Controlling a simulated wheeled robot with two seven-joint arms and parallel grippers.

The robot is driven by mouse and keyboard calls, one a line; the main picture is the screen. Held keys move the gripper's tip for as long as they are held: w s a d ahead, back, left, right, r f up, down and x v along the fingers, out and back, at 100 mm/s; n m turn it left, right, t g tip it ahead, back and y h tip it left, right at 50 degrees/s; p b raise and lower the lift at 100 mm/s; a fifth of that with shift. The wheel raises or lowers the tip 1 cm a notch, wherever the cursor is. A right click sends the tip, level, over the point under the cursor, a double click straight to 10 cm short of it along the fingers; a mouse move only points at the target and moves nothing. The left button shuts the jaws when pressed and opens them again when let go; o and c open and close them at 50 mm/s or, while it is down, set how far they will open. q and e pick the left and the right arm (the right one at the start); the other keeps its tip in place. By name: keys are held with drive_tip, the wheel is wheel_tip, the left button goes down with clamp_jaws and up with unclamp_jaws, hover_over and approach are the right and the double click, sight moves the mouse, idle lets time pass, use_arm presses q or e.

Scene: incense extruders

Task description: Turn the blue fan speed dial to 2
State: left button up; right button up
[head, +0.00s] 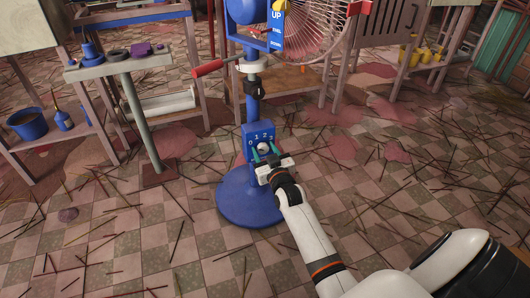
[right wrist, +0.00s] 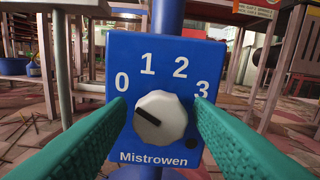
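The blue fan speed dial box (head: 258,133) is on the fan's blue post, above the round blue base (head: 252,200). In the right wrist view its panel (right wrist: 165,50) shows 0, 1, 2, 3 and "Mistrowen". The round knob (right wrist: 163,120) is off-white. Its dark pointer line points left and slightly up, roughly toward the 0 side. My right gripper (head: 265,156) is in front of the box, its green fingers open to the left and right of the knob. A gap shows between each finger and the knob. My left gripper is not in view.
The fan's wire cage (head: 312,28) rises above the post, and a red handle (head: 208,68) sticks out left. A small grey stand (head: 135,90) is left of the fan. Wooden tables stand behind. Thin sticks are scattered over the tiled floor.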

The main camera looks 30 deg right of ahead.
drive_tip(key=c, duration=0.7)
